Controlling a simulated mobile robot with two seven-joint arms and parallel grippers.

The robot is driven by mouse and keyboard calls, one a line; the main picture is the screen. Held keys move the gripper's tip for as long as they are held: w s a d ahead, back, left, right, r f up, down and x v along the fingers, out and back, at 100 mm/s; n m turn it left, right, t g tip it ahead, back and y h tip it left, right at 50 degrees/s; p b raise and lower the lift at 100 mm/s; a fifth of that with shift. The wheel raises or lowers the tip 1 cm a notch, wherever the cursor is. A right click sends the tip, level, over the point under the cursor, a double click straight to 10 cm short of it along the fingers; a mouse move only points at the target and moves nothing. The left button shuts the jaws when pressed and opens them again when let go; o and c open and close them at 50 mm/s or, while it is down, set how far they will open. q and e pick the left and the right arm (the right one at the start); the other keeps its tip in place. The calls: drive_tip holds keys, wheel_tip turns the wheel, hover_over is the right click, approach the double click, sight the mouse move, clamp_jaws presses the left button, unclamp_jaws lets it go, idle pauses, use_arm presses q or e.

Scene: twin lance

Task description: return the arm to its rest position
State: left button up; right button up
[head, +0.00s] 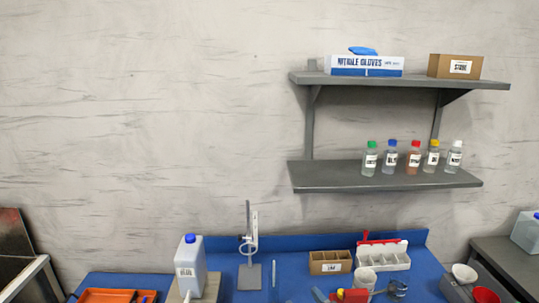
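Neither of my grippers shows in the head view, and no part of either arm can be made out. The view takes in the wall, a shelf unit and the back part of a blue bench (228,268). The task names no object other than the arm.
On the bench are an orange tray (118,296), a blue-capped jug (191,267), a metal stand (249,275), a brown box (330,262) and a white divided rack (383,257). Wall shelves (330,178) above hold several bottles, a glove box (366,65) and a carton (455,66).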

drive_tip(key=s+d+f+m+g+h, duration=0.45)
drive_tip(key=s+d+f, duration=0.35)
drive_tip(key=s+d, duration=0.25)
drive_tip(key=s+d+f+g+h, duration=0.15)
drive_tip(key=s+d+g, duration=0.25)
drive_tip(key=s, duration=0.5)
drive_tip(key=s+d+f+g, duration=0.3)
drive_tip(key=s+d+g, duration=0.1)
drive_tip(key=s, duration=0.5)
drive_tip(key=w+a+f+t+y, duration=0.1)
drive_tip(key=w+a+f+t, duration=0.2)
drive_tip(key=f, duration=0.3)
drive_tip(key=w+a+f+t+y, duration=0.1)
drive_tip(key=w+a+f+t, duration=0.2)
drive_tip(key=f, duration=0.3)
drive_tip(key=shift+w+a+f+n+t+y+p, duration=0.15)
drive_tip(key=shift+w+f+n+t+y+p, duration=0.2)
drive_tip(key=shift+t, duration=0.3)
